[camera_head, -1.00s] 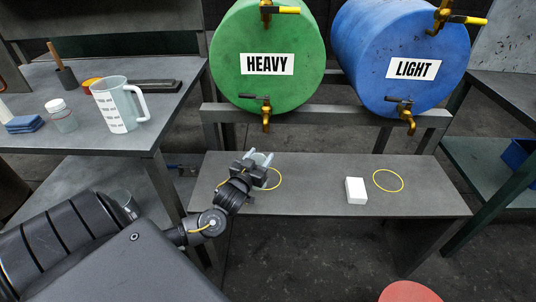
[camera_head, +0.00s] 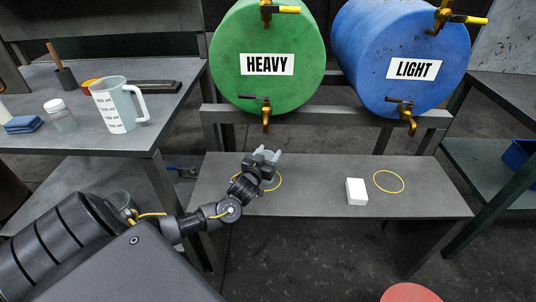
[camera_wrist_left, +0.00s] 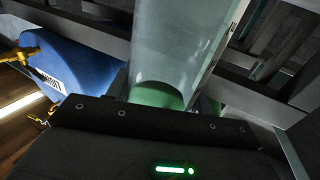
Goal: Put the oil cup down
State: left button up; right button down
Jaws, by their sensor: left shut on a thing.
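The oil cup (camera_wrist_left: 185,45) is a clear, pale, translucent vessel filling the middle of the left wrist view, with green showing at its lower end. My left gripper (camera_head: 266,158) is shut on it. In the head view the gripper is at the left part of the low bench (camera_head: 320,205), below the green HEAVY barrel (camera_head: 240,35), over a yellow ring mark (camera_head: 279,181). The gripper hides most of the cup there, so I cannot tell whether the cup touches the bench. My right gripper is not in view.
A white block (camera_head: 356,191) stands on the bench beside another yellow ring (camera_head: 389,182), below the blue LIGHT barrel (camera_head: 385,40). A brass tap (camera_head: 266,115) hangs above the gripper. A measuring jug (camera_head: 117,105) stands on the left table. The bench's middle is clear.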

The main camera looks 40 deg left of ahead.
pick_arm(q)
jog(key=shift+f, duration=0.15)
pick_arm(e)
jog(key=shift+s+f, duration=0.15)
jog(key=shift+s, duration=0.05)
pick_arm(q)
jog(key=o, duration=1.1)
jog(key=shift+c, duration=0.2)
jog(key=shift+o, duration=1.3)
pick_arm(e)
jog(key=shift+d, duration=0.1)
pick_arm(q)
jog(key=v, duration=1.2)
jog(key=shift+p, duration=0.4)
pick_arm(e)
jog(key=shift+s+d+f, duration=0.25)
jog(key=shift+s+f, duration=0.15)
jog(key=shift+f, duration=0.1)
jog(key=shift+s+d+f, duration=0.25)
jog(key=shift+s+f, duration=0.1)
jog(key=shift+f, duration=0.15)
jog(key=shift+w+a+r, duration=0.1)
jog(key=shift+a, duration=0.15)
